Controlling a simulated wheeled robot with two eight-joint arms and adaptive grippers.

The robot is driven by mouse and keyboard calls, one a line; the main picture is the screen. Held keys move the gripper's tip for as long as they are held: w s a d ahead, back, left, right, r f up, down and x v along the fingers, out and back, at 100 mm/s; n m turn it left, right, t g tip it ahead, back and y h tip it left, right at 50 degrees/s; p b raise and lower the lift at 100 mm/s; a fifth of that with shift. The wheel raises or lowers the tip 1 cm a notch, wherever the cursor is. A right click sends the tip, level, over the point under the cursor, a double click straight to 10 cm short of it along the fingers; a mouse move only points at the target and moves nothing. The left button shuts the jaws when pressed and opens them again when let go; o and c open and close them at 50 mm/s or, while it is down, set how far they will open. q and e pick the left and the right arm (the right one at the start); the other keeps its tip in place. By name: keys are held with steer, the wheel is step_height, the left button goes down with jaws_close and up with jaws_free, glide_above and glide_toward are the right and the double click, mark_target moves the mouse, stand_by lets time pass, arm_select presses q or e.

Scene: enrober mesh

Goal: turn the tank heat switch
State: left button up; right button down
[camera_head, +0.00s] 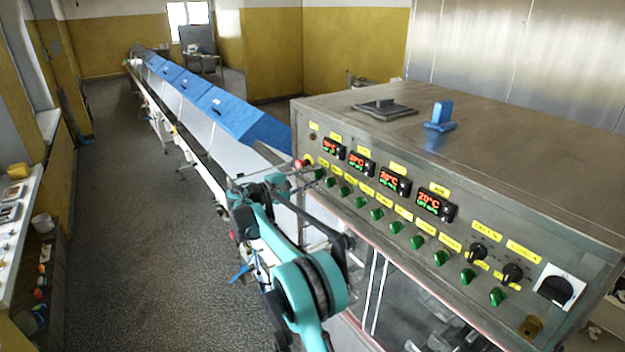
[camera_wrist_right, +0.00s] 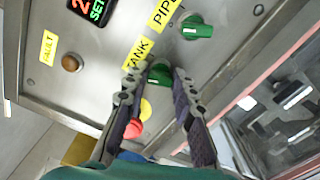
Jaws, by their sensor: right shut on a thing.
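The tank heat switch is a green knob (camera_wrist_right: 160,73) on the steel panel, by the yellow TANK label (camera_wrist_right: 137,54) in the right wrist view. My right gripper (camera_wrist_right: 158,80) has its two dark fingers on either side of this knob and is shut on it. The fingers partly cover the knob. In the head view my right gripper (camera_head: 308,177) reaches the left end of the row of green knobs, and the knob's turn angle is too small to tell. My left gripper is not in view.
Beside the held knob is another green knob (camera_wrist_right: 197,27) by the PIPE label. A red button (camera_wrist_right: 135,128) with a yellow surround lies between the fingers. Red-lit displays (camera_head: 435,204) sit above the knobs. A long blue-covered conveyor (camera_head: 210,95) runs back left; floor beside it is clear.

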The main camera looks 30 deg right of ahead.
steer(key=m+b, duration=0.2)
steer(key=m, duration=0.2)
steer(key=shift+f, duration=0.15)
steer(key=m+b, duration=0.2)
steer(key=m, duration=0.4)
stand_by(0.4)
steer(key=c, duration=1.2)
jaws_free()
steer(key=shift+s, duration=0.1)
steer(key=a, duration=0.8)
steer(key=s+a, duration=0.1)
steer(key=a, duration=0.3)
